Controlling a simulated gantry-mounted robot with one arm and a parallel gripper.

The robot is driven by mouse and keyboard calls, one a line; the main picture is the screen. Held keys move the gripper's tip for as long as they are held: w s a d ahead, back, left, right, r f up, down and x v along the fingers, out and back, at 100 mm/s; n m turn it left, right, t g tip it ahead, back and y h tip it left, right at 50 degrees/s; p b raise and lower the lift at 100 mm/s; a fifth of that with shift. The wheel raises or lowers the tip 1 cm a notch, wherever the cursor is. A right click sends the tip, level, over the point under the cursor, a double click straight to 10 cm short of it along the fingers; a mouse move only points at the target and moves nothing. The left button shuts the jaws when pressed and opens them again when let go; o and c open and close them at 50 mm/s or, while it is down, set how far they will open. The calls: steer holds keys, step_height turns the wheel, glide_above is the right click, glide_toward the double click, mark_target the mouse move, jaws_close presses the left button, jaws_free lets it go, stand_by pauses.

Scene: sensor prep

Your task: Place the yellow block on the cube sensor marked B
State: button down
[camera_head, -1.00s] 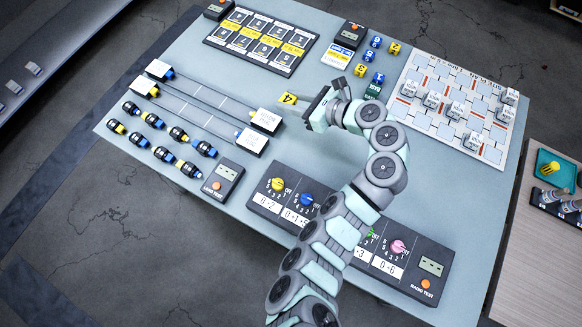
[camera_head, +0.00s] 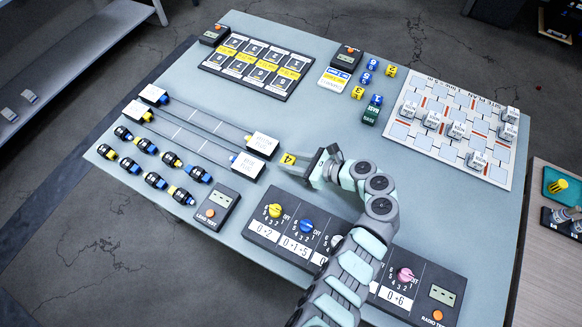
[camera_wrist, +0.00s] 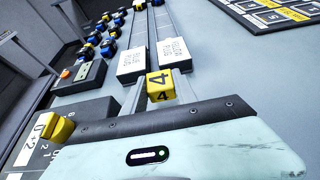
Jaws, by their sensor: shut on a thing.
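A yellow block (camera_head: 288,159) marked 4 is held at the tips of my gripper (camera_head: 302,165), just right of the white boxes at the rail ends. In the wrist view the yellow block (camera_wrist: 160,87) sits between the two grey fingers, its 4 readable. My gripper is shut on it; whether the block touches the table is unclear. A dark device with a display (camera_head: 347,57) stands at the back beside a small white, blue and yellow panel (camera_head: 333,79). Their markings are too small to read, so I cannot tell which thing is marked B.
White boxes (camera_head: 247,165) end two rails. A dial panel (camera_head: 262,232) lies along the front edge. Several small number blocks (camera_head: 368,77) stand near a white grid board (camera_head: 424,139). A dark panel of number tiles (camera_head: 268,82) lies at the back left. The table's middle is clear.

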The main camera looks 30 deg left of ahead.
steer(key=shift+f+b, duration=0.5)
steer(key=shift+f, duration=1.2)
steer(key=shift+f, duration=0.2)
steer(key=c, duration=1)
jaws_free()
steer(key=shift+o, duration=0.2)
steer(key=shift+r, duration=0.1)
steer(key=shift+d+r, duration=0.15)
steer(key=shift+r, duration=0.1)
steer(key=p+v, duration=0.1)
steer(key=v, duration=0.9)
steer(key=shift+d+r+p, duration=0.1)
steer(key=shift+d+p, duration=0.3)
steer(key=shift+o, duration=0.4)
steer(key=shift+d+r, duration=0.15)
steer(key=shift+d, duration=0.25)
